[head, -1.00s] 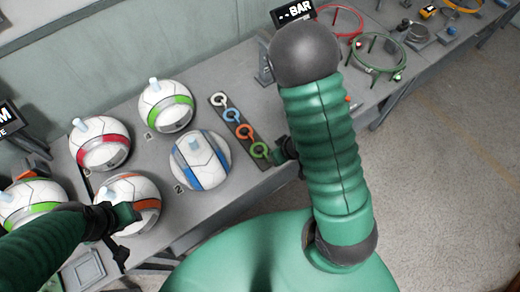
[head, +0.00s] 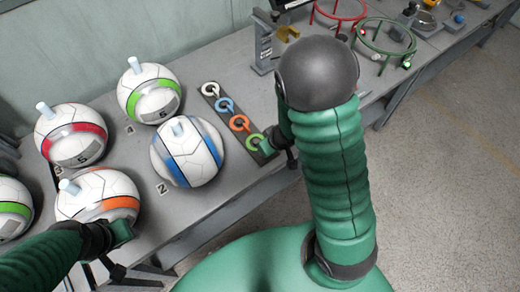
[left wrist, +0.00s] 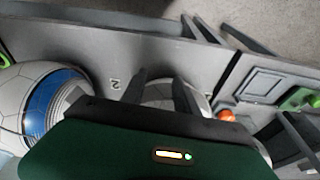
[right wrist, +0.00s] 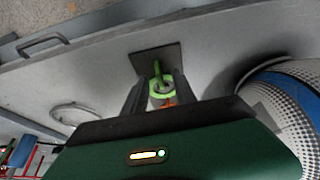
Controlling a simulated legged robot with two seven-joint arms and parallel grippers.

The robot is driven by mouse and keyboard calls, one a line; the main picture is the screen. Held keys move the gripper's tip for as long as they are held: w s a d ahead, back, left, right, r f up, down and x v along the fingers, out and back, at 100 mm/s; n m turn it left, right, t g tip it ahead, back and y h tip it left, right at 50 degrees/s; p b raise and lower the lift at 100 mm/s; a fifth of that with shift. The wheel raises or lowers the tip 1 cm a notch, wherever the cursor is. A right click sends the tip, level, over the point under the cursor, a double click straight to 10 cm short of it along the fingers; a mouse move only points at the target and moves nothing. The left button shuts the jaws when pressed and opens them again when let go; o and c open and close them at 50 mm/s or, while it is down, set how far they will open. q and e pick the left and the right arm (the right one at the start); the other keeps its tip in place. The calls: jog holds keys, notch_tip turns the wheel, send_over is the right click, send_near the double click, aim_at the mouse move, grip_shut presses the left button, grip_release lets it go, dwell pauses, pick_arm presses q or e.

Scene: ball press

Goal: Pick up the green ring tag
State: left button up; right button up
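The green ring tag (head: 255,142) is at the near end of a dark strip (head: 219,103) on the table, in line with white (head: 210,89), blue (head: 225,105) and orange (head: 240,123) ring tags. My right gripper (head: 273,152) is at the strip's near end, beside the green tag. In the right wrist view its open fingers (right wrist: 158,80) stand on either side of the green tag (right wrist: 161,90), with gaps visible; contact cannot be told. My left gripper (head: 124,250) is open and empty near the orange-striped ball (head: 98,196), as its fingers (left wrist: 162,88) show in the left wrist view.
A blue-striped ball (head: 187,151) stands left of the strip. Green-striped (head: 149,92) and red-striped (head: 71,134) balls stand farther back. A red ring stand (head: 340,16) and a green ring stand (head: 386,42) are at the far right. The table's front edge is close to my right gripper.

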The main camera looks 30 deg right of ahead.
jog(key=b+x, duration=0.1)
jog(key=x, duration=0.1)
jog(key=shift+f, duration=0.25)
jog(key=shift+w+d+r, duration=0.1)
grip_shut()
